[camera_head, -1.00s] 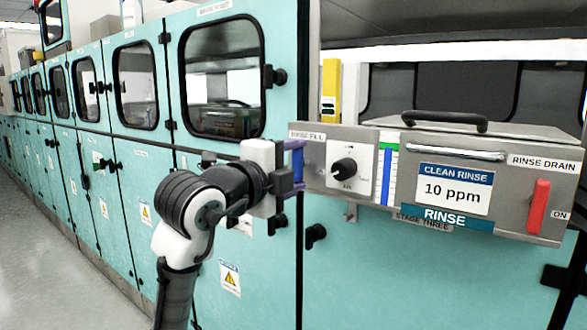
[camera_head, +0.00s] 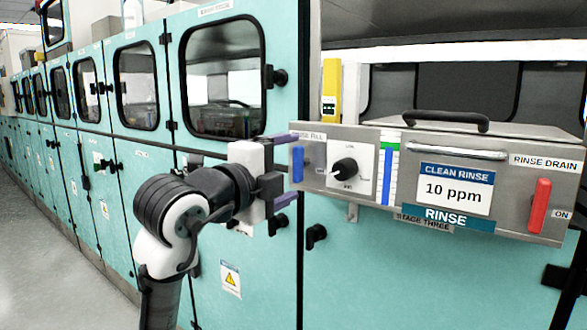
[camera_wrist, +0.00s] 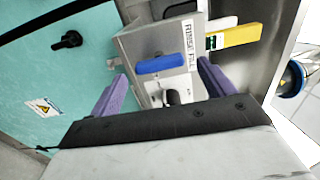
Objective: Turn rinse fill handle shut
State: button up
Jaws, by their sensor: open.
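The rinse fill handle is a small blue lever (camera_head: 298,164) at the left end of the metal rinse panel, under the RINSE FILL label. In the head view it stands upright, along the panel's height. It also shows in the wrist view (camera_wrist: 161,64), lying across the picture just beyond the fingertips. My gripper (camera_head: 289,168) is open, with its purple fingers pointing at the panel, one above and one below the handle's level. In the wrist view the fingers (camera_wrist: 162,78) are wide apart on either side of the handle, and nothing is between them.
A black dial (camera_head: 345,169) sits just right of the handle. A red rinse drain handle (camera_head: 539,206) is at the panel's right end. A yellow device (camera_head: 331,90) stands behind the panel. Teal cabinets (camera_head: 220,190) with black knobs line the left side.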

jog(key=b+v, duration=0.1)
jog(key=v, duration=1)
jog(key=shift+s+a, duration=0.1)
jog(key=shift+s, duration=0.05)
